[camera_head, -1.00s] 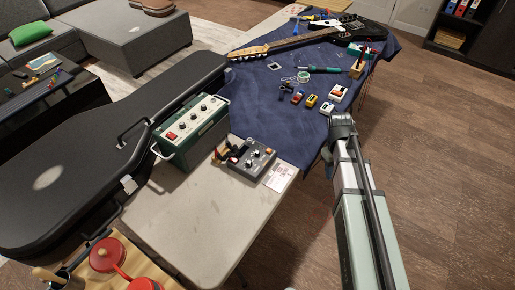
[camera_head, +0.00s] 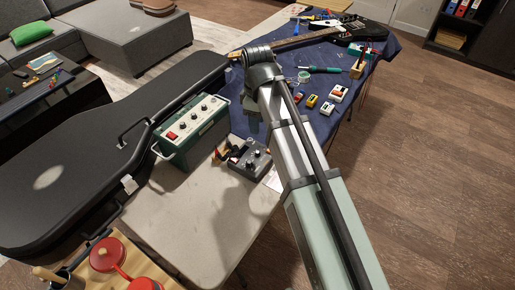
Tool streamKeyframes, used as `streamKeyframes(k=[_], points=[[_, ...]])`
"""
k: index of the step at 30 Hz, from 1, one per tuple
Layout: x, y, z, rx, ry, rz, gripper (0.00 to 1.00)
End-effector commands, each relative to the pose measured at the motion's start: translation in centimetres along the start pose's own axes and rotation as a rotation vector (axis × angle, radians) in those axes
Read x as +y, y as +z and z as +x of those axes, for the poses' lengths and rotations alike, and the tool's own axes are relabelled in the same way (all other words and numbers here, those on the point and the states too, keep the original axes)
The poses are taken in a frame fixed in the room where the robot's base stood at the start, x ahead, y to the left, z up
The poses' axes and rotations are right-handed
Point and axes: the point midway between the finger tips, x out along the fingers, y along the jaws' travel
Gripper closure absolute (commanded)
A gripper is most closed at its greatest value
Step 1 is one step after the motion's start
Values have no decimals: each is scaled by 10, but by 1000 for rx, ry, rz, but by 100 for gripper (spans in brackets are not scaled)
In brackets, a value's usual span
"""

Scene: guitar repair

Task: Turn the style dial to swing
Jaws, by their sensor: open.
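A grey box (camera_head: 247,167) with dark knobs on its top stands on the table, just in front of the blue cloth. A green amplifier-like box (camera_head: 204,138) with a row of knobs (camera_head: 190,119) and a red switch stands left of it. Labels are too small to read, so I cannot tell which knob is the style dial or where it points.
A black guitar case (camera_head: 85,165) lies along the left. Small pedals (camera_head: 327,108), a soldering tool (camera_head: 320,69) and a guitar lie on the blue cloth (camera_head: 345,60). A wooden tray with red-lidded pots (camera_head: 107,254) is at the front left. Bare table (camera_head: 205,225) lies in front of the boxes.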

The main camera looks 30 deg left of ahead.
Motion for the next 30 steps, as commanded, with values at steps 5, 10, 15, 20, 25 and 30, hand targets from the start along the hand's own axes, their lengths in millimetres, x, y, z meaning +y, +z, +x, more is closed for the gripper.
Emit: streamKeyframes(k=[5,10,15,20,25,30], points=[[-1,1,22,-1,-2,2,56],[0,1,47,-2,-2,3,56],[0,1,72,-1,-2,4,56],[0,1,95,-1,-1,4,56],[0,1,115,-1,-1,4,56],[0,1,128,-1,-1,4,56]])
